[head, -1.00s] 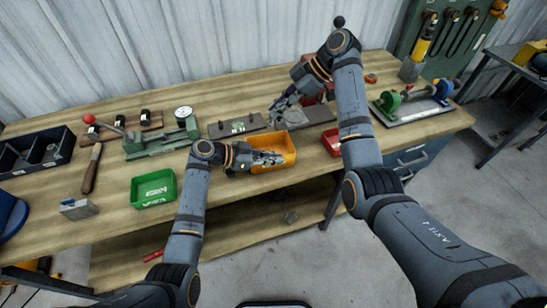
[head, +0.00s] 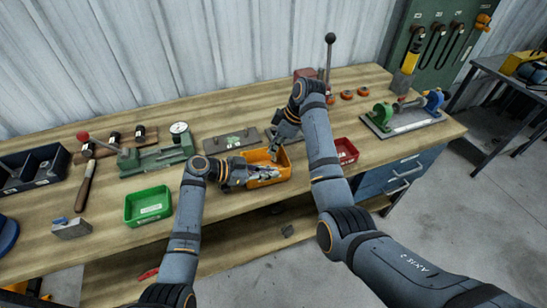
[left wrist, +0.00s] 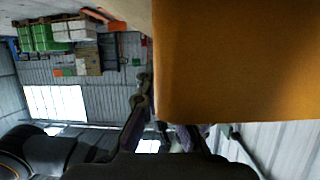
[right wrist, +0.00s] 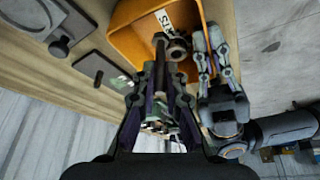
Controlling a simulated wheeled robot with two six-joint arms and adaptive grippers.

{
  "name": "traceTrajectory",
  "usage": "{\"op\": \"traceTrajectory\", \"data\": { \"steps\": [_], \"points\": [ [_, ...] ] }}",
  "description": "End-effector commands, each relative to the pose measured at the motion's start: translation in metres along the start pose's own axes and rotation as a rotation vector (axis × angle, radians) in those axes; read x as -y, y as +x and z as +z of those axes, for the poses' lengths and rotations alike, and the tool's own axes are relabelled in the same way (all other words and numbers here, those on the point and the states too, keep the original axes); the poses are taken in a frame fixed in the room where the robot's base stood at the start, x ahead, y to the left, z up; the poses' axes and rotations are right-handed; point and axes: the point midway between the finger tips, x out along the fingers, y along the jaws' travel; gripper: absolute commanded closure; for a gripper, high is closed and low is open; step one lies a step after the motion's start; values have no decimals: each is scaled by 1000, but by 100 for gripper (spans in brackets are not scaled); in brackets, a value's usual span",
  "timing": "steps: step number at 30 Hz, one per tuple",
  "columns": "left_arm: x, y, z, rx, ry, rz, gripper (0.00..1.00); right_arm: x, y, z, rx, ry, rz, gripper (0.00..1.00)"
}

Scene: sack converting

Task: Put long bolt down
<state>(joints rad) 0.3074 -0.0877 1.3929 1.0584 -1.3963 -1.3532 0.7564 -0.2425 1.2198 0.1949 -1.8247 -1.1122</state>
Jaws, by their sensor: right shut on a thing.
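The orange bin (head: 283,176) stands at the bench's front edge, and its labelled inner wall shows in the right wrist view (right wrist: 126,42). My right gripper (head: 272,150) is low over the bin's back side. It is shut on the long bolt (right wrist: 160,58), a dark narrow shaft pointing into the bin. A round metal piece (right wrist: 178,48) shows beside the shaft; I cannot tell whether it belongs to it.
A green bin (head: 148,206) stands left and a red bin (head: 346,152) right of the orange one. A grey plate (head: 231,141) and a green fixture with a dial (head: 158,158) lie behind. A lever press (head: 330,60) rises behind my right arm. The two grippers are close together.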

Motion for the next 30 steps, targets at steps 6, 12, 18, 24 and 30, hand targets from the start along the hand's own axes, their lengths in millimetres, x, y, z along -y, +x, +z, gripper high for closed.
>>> {"op": "traceTrajectory", "data": {
  "steps": [6,12,18,24,30],
  "points": [
    [0,0,0,-1,1,0,100,1,37,16,2,2,-4,100],
    [0,0,0,-1,1,0,100,0,44,19,0,1,-1,100],
    [0,0,0,-1,1,0,100,1,45,19,0,1,-2,100],
    [0,0,0,-1,1,0,100,1,46,20,1,1,-2,70],
    [0,0,0,-1,0,0,100,1,46,20,1,1,-2,67]
  ]
}}
